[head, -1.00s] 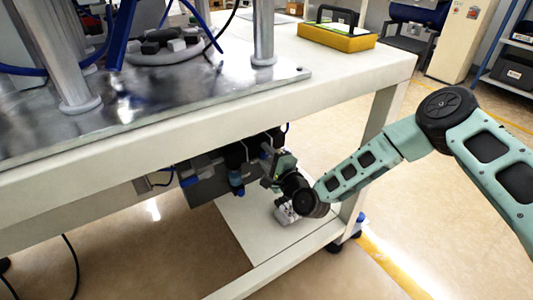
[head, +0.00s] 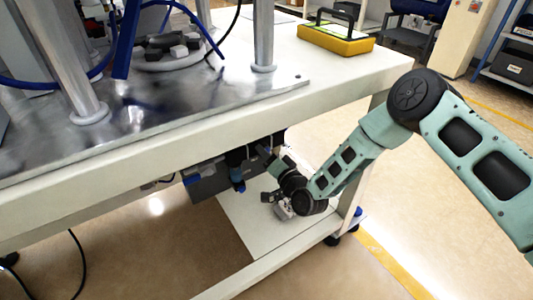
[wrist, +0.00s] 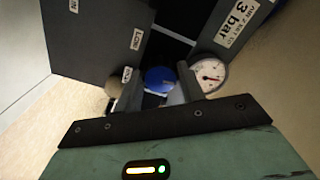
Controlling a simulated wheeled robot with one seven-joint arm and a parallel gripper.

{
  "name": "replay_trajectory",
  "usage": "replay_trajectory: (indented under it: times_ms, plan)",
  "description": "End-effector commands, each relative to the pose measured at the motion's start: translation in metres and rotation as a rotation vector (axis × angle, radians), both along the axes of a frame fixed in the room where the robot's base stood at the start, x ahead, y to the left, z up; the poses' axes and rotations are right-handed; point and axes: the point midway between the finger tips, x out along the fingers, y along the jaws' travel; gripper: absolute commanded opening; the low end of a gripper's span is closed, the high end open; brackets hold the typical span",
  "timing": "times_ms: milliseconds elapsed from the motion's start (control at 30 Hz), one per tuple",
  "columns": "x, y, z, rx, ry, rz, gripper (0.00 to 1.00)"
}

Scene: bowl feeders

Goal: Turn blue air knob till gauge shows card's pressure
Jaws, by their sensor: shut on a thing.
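The blue air knob (wrist: 159,79) sits between the two grey fingers of my gripper (wrist: 158,88) in the wrist view, and the gripper is shut on it. The round white gauge (wrist: 210,75) is just right of the right finger. Its red needle shows, but the scale is too small to read. The card (wrist: 239,20) above the gauge reads "3 bar" and is tilted. In the head view my gripper (head: 272,170) is under the table edge, and the knob and gauge cannot be made out there.
Dark boxes with small white labels, one reading "LOCK" (wrist: 137,39), stand close to the fingers. The white table edge (head: 240,120) lies above my gripper, and a lower white shelf (head: 262,232) below. A yellow case (head: 336,38) is on the tabletop.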

Motion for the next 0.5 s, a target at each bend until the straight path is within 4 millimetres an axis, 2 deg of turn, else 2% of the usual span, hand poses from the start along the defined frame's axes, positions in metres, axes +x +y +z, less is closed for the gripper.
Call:
replay_trajectory:
  times_ms: [500]
  plan:
    - [-0.0009,-0.001,-0.0023,-0.088,-0.054,0.0,0.16]
